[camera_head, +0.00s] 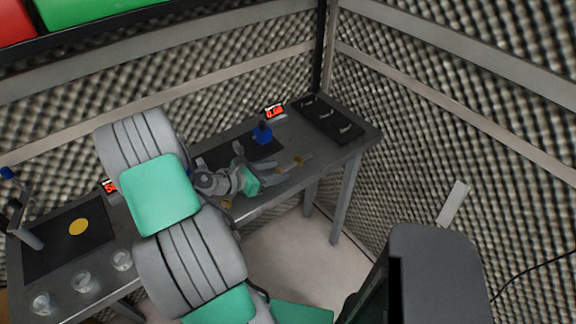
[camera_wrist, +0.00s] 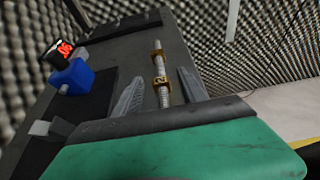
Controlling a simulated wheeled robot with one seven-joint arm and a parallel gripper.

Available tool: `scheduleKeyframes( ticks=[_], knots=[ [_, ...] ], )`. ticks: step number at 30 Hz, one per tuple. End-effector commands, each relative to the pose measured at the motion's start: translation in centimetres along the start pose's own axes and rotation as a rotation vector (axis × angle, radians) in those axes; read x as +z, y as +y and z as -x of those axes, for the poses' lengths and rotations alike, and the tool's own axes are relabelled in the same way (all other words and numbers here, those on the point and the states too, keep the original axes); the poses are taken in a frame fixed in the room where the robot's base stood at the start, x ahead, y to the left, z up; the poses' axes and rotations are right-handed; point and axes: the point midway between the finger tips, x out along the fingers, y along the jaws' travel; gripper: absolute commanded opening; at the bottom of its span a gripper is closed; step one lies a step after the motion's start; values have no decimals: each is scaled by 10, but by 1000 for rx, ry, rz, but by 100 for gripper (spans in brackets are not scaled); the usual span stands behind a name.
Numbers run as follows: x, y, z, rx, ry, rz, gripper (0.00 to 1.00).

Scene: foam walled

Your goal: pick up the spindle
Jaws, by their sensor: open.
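The spindle (camera_wrist: 163,97) is a grey threaded rod with brass collars. In the wrist view it lies on the dark grey bench top and points away from me, between my gripper's fingers. My gripper (camera_wrist: 160,75) is open, with one grey finger on each side of the rod and a visible gap to each. In the head view my gripper (camera_head: 293,166) reaches low over the bench, near its front edge. A brass part of the spindle (camera_head: 299,160) shows by the fingertips there. The near end of the rod is hidden behind the green gripper body.
A blue block (camera_head: 262,133) stands behind my gripper, near a red-lit display (camera_head: 274,112). A black panel with several small metal parts (camera_head: 331,120) lies at the bench's right end. At the left are a yellow disc (camera_head: 79,227) and clear cups (camera_head: 83,282). Foam walls enclose the bench.

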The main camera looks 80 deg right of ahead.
Motion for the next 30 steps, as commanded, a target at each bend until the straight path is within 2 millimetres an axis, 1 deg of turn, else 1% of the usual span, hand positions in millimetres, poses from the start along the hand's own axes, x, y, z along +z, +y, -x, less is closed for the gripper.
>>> scheduleKeyframes(
  ticks=[1, 3, 9, 11, 27, 30],
  knots=[
    [1, -2, -8, -5, 0, -2, 49],
    [1, -1, -13, -3, 0, -3, 49],
    [1, -1, -15, -2, 1, -4, 49],
    [1, -1, -15, -2, 1, -4, 45],
    [1, -1, -15, -3, 1, -5, 1],
    [1, -1, -15, -3, 1, -5, 0]
  ],
)
